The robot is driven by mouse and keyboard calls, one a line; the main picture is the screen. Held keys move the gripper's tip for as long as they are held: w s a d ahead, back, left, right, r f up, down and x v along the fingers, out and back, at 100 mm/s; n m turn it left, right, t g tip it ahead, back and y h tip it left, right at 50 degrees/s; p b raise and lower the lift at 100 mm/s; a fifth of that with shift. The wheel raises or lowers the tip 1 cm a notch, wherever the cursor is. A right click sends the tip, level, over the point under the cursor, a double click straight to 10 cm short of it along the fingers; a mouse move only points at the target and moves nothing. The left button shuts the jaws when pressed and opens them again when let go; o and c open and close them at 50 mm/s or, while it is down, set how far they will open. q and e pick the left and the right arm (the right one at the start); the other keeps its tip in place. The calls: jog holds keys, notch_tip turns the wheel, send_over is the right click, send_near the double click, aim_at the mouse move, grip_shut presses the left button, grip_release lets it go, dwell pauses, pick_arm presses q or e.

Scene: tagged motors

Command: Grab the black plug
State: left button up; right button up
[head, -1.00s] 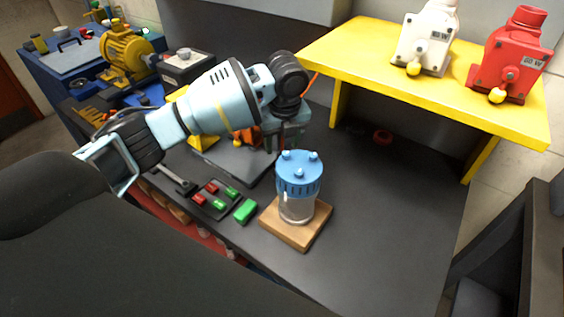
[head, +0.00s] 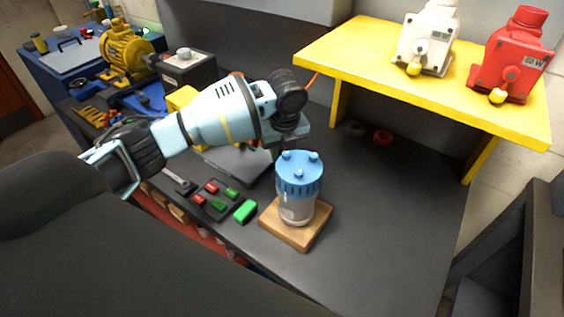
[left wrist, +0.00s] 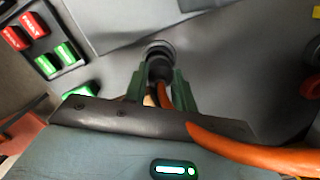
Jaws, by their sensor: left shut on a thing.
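The black plug (left wrist: 159,66) is in the left wrist view, between the two green fingers of my left gripper (left wrist: 160,82). The fingers press on it from both sides. An orange cable (left wrist: 240,150) shows in front of and beside the gripper. A grey ring shows around the far end of the plug; I cannot tell whether the plug sits in it. In the head view my left gripper (head: 276,150) points down over the bench behind the blue-lidded jar, and its fingertips and the plug are mostly hidden. My right gripper is not in view.
The blue-lidded jar (head: 298,190) stands on a wooden block (head: 284,233) close to the gripper. A yellow shelf (head: 370,65) with a white and a red motor (head: 510,62) stands at right. Red and green blocks lie left. The bench's right front is clear.

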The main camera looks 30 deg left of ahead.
pick_arm(q)
jog(key=shift+r, duration=0.15)
jog(key=shift+r, duration=0.45)
notch_tip(320, 180, up, 2)
jog(key=shift+w+r, duration=0.1)
jog(key=shift+r, duration=0.05)
jog(key=s+a, duration=1.2)
jog(key=s, duration=0.1)
jog(key=shift+s, duration=0.3)
